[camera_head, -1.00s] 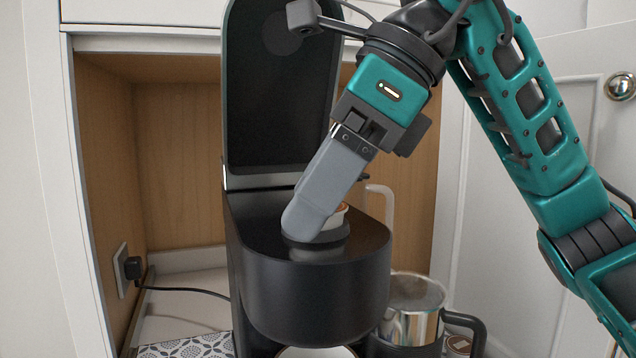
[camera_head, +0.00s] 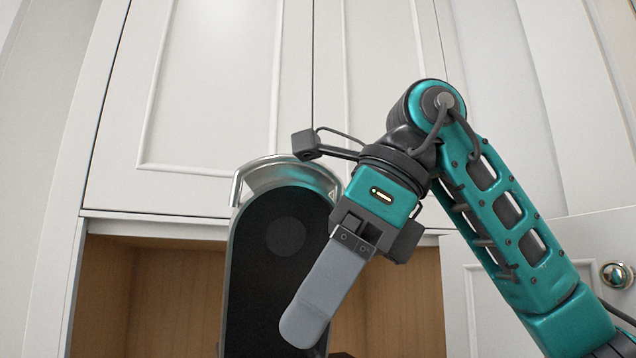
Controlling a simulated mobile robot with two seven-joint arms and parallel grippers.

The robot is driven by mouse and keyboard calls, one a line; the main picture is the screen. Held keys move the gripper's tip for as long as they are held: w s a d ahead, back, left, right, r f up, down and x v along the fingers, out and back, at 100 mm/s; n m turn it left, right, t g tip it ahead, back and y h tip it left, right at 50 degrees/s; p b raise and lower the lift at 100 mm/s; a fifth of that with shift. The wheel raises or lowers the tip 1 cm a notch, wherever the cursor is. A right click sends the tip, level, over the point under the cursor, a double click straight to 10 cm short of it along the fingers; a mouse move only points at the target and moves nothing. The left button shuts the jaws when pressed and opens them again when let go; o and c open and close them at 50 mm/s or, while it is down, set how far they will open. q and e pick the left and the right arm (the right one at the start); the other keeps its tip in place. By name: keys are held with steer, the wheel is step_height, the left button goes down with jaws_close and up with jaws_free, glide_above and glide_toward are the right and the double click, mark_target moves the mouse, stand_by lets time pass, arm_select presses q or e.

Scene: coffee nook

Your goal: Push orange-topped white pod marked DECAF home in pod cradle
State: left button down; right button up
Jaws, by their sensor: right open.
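The pod and the pod cradle are out of view below the bottom edge of the picture. The coffee machine's raised lid (camera_head: 262,270) stands upright, dark inside with a silver handle rim at its top. My right gripper (camera_head: 304,325) hangs tilted in front of the lid's lower right part, its grey fingers pointing down and left. The fingers overlap in this view, and nothing shows held at their tips. My left gripper is not in view.
White cabinet doors (camera_head: 220,90) fill the space above and behind the lid. The open wooden niche (camera_head: 170,295) lies behind the machine. A white door with a brass knob (camera_head: 616,275) is at the right.

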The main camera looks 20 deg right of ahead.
step_height(320, 180, up, 11)
steer(key=p, duration=0.2)
steer(key=shift+p, duration=0.3)
steer(key=shift+s, duration=0.1)
